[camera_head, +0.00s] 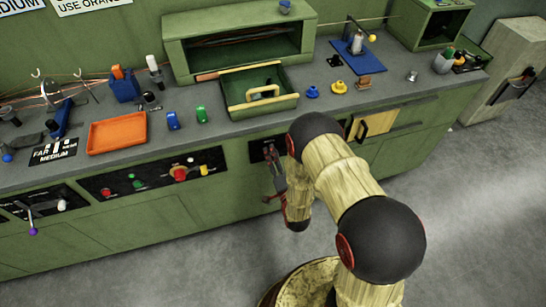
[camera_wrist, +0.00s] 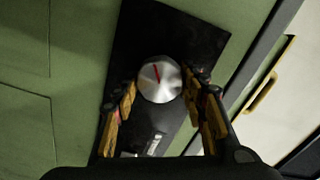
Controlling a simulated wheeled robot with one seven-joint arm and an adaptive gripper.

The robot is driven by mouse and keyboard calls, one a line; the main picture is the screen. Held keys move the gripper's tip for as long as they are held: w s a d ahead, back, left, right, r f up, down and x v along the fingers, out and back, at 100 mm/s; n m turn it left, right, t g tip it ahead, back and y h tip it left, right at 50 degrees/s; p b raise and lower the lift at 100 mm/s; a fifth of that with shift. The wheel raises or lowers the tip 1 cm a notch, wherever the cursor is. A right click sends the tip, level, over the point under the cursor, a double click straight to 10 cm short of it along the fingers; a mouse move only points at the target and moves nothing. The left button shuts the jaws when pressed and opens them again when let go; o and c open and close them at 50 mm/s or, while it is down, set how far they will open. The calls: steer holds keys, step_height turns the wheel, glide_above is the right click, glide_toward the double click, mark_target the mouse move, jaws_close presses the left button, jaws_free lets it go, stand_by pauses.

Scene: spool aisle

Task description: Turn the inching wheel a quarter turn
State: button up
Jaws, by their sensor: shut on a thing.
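The inching wheel (camera_wrist: 160,80) is a round silver knob with a thin red mark on its face. The mark points up and slightly left in the wrist view. It sits on a black panel (camera_wrist: 185,30) on the green bench front. My gripper (camera_wrist: 163,90) is shut on the wheel, with one yellow-and-black finger on each side of it. In the head view my gripper (camera_head: 274,172) is at the black panel (camera_head: 258,152), and my arm and gripper hide the wheel.
Left along the bench front is a panel (camera_head: 150,178) with red, green and yellow controls. A lever (camera_head: 30,218) juts out further left. A cream door (camera_head: 376,123) is just right of my arm. The benchtop holds an orange tray (camera_head: 117,133) and a green tray (camera_head: 240,103). The floor is clear.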

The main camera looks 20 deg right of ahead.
steer(key=m, duration=0.3)
steer(key=shift+f+m+b, duration=0.15)
steer(key=shift+m+b, duration=0.15)
steer(key=shift+b, duration=0.05)
steer(key=shift+m+b, duration=0.3)
steer(key=shift+m, duration=1.7)
steer(key=shift+f, duration=0.1)
steer(key=o, duration=1.2)
steer(key=shift+s, duration=0.1)
steer(key=s, duration=1.2)
